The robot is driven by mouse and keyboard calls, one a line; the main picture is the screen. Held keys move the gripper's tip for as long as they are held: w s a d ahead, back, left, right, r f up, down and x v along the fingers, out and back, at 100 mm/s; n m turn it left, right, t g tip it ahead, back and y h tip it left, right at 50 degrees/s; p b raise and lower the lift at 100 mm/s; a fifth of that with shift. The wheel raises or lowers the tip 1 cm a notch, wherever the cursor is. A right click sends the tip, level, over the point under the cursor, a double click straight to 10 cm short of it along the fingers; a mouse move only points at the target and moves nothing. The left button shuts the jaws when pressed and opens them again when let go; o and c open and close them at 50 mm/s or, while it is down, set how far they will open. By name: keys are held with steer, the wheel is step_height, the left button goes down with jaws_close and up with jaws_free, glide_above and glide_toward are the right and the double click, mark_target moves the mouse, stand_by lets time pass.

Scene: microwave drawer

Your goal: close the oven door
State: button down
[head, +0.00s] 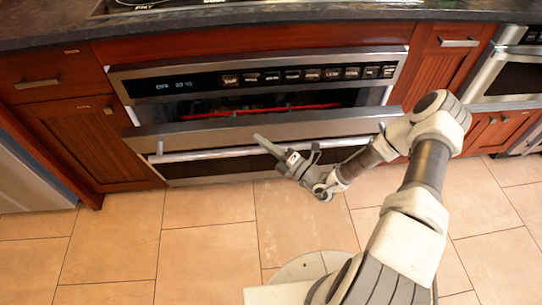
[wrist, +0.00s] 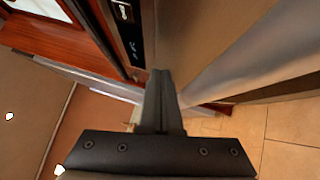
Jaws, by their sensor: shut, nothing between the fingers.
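The oven (head: 240,78) is built into the red-brown cabinets, with a dark control panel along its top. Its long stainless door (head: 200,132) stands out from the body, and a dark gap with a thin red line shows behind its top edge. My gripper (head: 258,138) is in front of the door near its middle, its fingers shut and pointing up and left. In the wrist view the closed fingers (wrist: 160,75) reach toward a metal surface; whether they touch it I cannot tell.
A dark countertop (head: 290,14) runs above the oven. Cabinets (head: 75,140) stand at the left, and another steel appliance (head: 510,72) is at the right.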

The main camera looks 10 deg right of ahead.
steer(key=shift+w+r, duration=0.2)
steer(key=shift+w, duration=0.65)
